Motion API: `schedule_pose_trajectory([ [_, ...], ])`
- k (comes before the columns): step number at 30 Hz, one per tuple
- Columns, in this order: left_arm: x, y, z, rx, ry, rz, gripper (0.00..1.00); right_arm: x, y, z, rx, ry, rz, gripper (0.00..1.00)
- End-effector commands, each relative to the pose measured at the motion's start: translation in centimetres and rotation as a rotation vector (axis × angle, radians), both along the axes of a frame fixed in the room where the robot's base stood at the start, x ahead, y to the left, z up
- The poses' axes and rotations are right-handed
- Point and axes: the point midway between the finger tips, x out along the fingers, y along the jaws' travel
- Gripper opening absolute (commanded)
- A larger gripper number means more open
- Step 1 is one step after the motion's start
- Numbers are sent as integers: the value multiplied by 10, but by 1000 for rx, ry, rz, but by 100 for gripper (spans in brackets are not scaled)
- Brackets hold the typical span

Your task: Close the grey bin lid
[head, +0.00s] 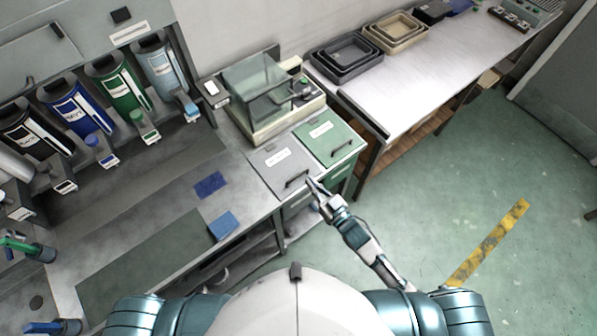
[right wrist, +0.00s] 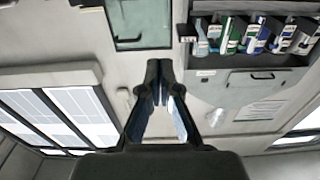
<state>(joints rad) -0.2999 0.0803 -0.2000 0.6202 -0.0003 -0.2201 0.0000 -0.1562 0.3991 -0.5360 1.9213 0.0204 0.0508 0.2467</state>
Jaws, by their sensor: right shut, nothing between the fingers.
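The grey bin lid (head: 277,160) lies flat in the counter at the centre of the head view, with a white label and a dark bar handle (head: 297,178) at its front edge. It looks down, level with the counter around it. My right gripper (head: 312,183) is shut and empty, just right of that handle in the picture; I cannot tell whether it touches the lid. Its closed fingers (right wrist: 160,72) also show in the right wrist view, where I cannot make out the grey lid. My left gripper is not in view.
A green bin lid (head: 330,137) lies flat beside the grey one. A glass-sided scale (head: 262,92) stands behind them. Coloured dispensers (head: 125,87) line the wall at left. A table with trays (head: 347,58) stands at back right. Green floor at right is open.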

Motion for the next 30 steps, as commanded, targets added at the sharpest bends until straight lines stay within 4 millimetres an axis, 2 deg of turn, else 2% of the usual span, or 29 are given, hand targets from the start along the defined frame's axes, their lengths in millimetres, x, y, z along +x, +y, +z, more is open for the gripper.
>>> schedule_pose_trajectory([
  [12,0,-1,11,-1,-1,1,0,71,51,6,-1,-1,-1,0],
  [15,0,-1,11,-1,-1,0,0,63,46,-15,-3,6,-2,0],
  [19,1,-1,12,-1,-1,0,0,60,43,-28,-2,3,-1,0],
  [30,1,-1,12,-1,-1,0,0,58,42,-35,-2,1,-1,0],
])
